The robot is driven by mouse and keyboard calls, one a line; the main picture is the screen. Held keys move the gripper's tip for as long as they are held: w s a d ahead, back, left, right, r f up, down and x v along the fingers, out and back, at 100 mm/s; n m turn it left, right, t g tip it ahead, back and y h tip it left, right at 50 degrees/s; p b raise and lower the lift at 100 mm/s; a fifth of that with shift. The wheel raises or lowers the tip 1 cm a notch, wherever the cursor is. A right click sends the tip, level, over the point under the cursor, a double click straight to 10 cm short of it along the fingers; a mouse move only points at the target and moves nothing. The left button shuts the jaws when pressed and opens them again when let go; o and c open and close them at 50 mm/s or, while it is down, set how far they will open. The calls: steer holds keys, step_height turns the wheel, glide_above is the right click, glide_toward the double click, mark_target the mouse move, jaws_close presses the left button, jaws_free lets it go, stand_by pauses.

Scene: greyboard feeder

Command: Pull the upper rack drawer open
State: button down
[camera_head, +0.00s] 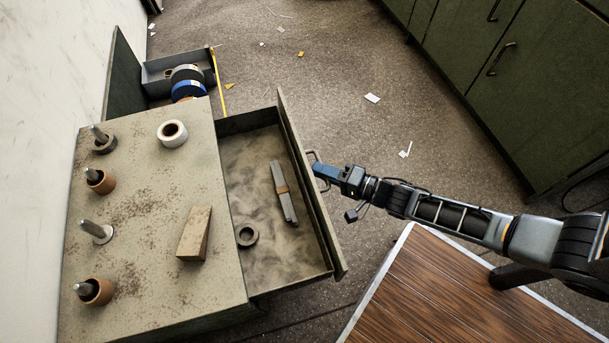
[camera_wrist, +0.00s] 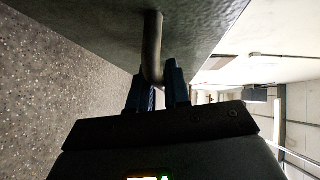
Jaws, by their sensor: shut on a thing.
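The upper rack drawer (camera_head: 262,225) stands pulled out to the right of the rack (camera_head: 160,240) in the head view. Its inside shows from above. A grey bar-like bundle with a tan band (camera_head: 283,192) and a dark ring (camera_head: 246,235) lie in it. My gripper (camera_head: 322,171) is at the outer side of the drawer front, shut on the drawer handle (camera_head: 312,156). In the wrist view the handle (camera_wrist: 152,45) runs down between the two fingers (camera_wrist: 158,92). The fingertips are partly hidden in the head view.
Several posts (camera_head: 92,230), a white roll (camera_head: 172,133) and a tan block (camera_head: 194,233) stand on the rack top. A wood-topped surface (camera_head: 440,295) lies beneath my arm. Green cabinets (camera_head: 520,90) line the right. Open floor with scraps lies between.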

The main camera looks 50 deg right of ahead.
steer(key=shift+s+d, duration=0.5)
steer(key=shift+d, duration=0.15)
steer(key=c, duration=1.2)
jaws_free()
steer(key=shift+s, duration=0.1)
steer(key=s+d+r+p, duration=0.1)
steer(key=s, duration=0.6)
steer(key=shift+s+p, duration=0.25)
steer(key=shift+p, duration=0.15)
steer(key=shift+d, duration=0.1)
